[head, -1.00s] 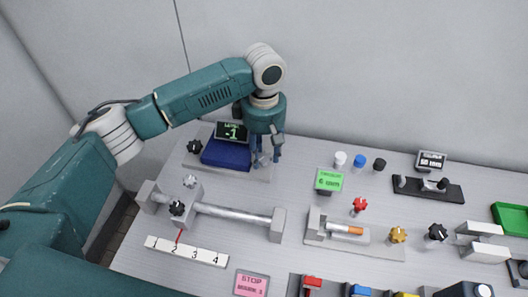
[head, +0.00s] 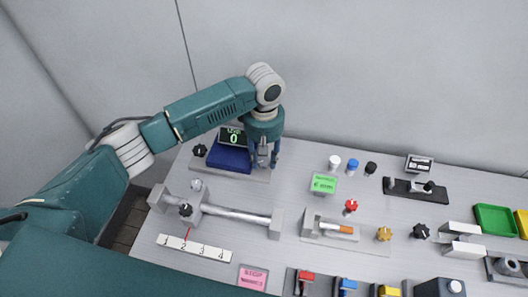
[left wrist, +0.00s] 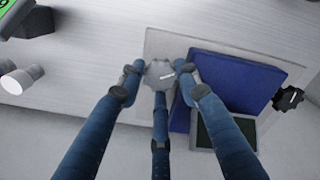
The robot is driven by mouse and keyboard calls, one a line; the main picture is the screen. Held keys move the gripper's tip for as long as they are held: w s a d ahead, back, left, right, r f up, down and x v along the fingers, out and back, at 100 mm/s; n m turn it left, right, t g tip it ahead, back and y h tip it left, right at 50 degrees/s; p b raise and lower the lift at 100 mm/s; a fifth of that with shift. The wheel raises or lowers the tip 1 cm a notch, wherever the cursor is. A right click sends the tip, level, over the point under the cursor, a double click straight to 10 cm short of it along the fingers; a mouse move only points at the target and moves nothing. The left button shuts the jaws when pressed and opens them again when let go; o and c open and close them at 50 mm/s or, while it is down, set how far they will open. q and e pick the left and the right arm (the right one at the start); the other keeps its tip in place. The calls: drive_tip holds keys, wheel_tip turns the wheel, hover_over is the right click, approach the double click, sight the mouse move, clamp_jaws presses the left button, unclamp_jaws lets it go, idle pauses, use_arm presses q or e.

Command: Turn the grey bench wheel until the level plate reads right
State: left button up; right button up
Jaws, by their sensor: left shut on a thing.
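The grey bench wheel (left wrist: 160,73) is a lobed knob with a white mark on top, on a light base plate beside the blue level plate (left wrist: 240,80). My left gripper (left wrist: 160,80) is shut on the wheel, with its fingers around the rim. In the head view my left gripper (head: 263,160) points down at the right of the blue level plate (head: 228,160) and mostly hides the wheel. The small level display (head: 233,137) behind the plate reads 0 in green. My right gripper is in neither view.
A black knob (head: 200,150) stands left of the level plate. A slide rail (head: 235,215) and a numbered scale (head: 195,248) lie in front. Bare bench lies between the gripper and the card.

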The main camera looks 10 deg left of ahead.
use_arm(q)
drive_tip(key=o, duration=0.9)
